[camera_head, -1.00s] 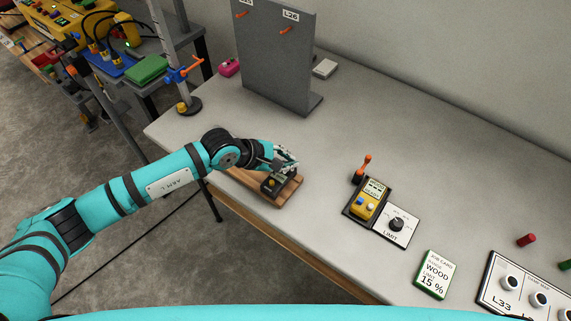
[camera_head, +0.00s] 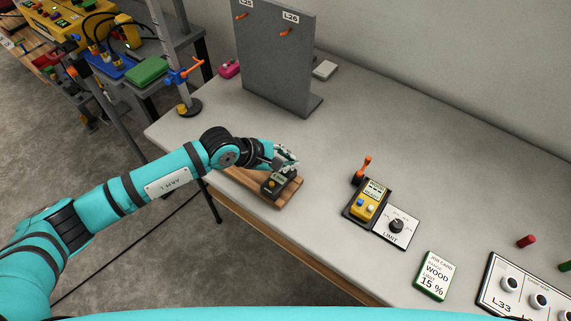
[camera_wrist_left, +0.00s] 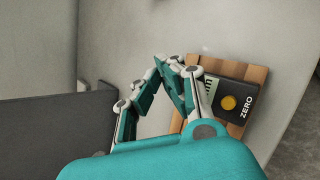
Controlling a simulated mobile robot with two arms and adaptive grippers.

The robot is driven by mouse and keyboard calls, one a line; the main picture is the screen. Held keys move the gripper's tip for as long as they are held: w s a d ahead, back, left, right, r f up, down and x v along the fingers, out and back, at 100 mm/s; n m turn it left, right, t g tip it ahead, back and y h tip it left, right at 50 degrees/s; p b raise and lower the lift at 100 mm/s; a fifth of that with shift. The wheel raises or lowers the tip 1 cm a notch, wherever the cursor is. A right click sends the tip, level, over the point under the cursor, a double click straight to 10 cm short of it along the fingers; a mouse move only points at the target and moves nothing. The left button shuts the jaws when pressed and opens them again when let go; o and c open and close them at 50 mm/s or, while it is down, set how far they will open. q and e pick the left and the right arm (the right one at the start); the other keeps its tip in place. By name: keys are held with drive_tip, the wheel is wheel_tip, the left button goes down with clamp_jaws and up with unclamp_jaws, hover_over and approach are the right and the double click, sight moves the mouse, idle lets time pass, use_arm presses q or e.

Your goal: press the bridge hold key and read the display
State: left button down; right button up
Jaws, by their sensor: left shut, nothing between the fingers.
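A small dark meter (camera_head: 270,191) lies on a wooden board (camera_head: 291,194) near the table's front edge. In the left wrist view the meter (camera_wrist_left: 241,92) shows a round yellow key, the word ZERO and part of a green display (camera_wrist_left: 211,87). A finger covers the rest of its face there; I cannot read the display or see a key marked hold. My left gripper (camera_head: 288,164) is shut and empty, its fingers just above the meter's far end; I cannot tell whether they touch it. It also fills the middle of the left wrist view (camera_wrist_left: 170,64). My right gripper is not in view.
A yellow meter (camera_head: 369,200) stands right of the board, beside a LIMIT dial (camera_head: 396,226) and an orange-topped peg (camera_head: 363,167). A job card (camera_head: 434,275) reads WOOD, 15 %. A grey upright panel (camera_head: 275,60) stands behind my gripper. The table between is clear.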

sight(287, 173)
use_arm(q)
drive_tip(key=shift+r, duration=0.15)
wheel_tip(287, 173, up, 6)
drive_tip(key=p, duration=0.3)
idle(0.4)
idle(0.7)
